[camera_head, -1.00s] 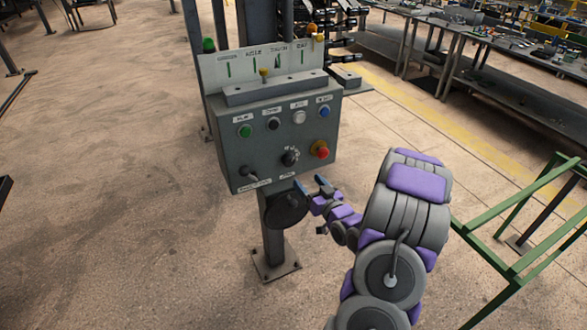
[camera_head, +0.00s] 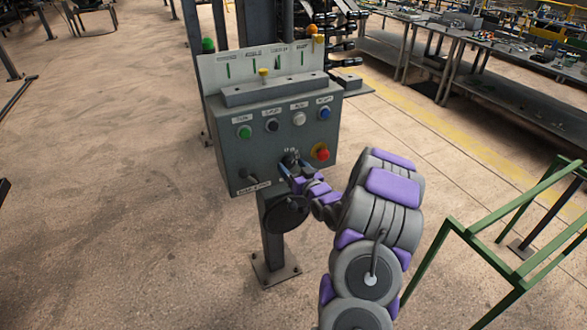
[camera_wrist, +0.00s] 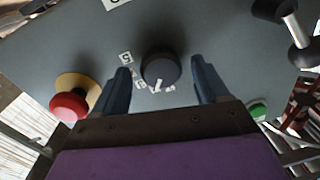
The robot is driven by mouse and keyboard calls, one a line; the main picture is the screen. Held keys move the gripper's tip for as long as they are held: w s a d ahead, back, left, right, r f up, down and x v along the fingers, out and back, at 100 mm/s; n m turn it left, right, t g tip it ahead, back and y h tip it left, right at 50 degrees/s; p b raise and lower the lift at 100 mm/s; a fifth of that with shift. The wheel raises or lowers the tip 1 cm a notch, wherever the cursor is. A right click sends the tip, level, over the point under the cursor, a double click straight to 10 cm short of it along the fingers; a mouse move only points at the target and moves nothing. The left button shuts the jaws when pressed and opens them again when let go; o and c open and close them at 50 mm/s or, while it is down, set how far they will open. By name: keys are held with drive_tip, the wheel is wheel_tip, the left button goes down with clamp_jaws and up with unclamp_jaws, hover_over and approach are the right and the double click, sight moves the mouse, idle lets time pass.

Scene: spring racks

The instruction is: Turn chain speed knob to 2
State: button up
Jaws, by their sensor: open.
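The chain speed knob (camera_wrist: 160,69) is a round black dial with a white pointer, on the grey control box face. Small number marks sit around it in the wrist view, too blurred to read surely. My gripper (camera_wrist: 161,78) is open, with one finger on each side of the knob and a gap to both. In the head view my gripper (camera_head: 290,172) is up at the lower part of the control box (camera_head: 228,155), partly covering the knob (camera_head: 289,158). Whether the fingers touch the panel cannot be told.
A red stop button (camera_head: 320,152) is right of the knob. Green (camera_head: 244,132), black (camera_head: 272,125), white (camera_head: 299,119) and blue (camera_head: 325,113) buttons line the row above. A lever switch (camera_head: 246,174) is lower left. A green frame (camera_head: 480,240) stands at right.

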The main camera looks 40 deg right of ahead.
drive_tip(key=shift+c, duration=0.2)
drive_tip(key=c, duration=1)
drive_tip(key=shift+n, duration=0.6)
drive_tip(key=o, duration=1)
drive_tip(key=shift+o, duration=0.2)
drive_tip(key=s+a+p, duration=0.2)
drive_tip(key=s+p, duration=0.2)
drive_tip(key=s, duration=1.3)
drive_tip(key=shift+a, duration=0.4)
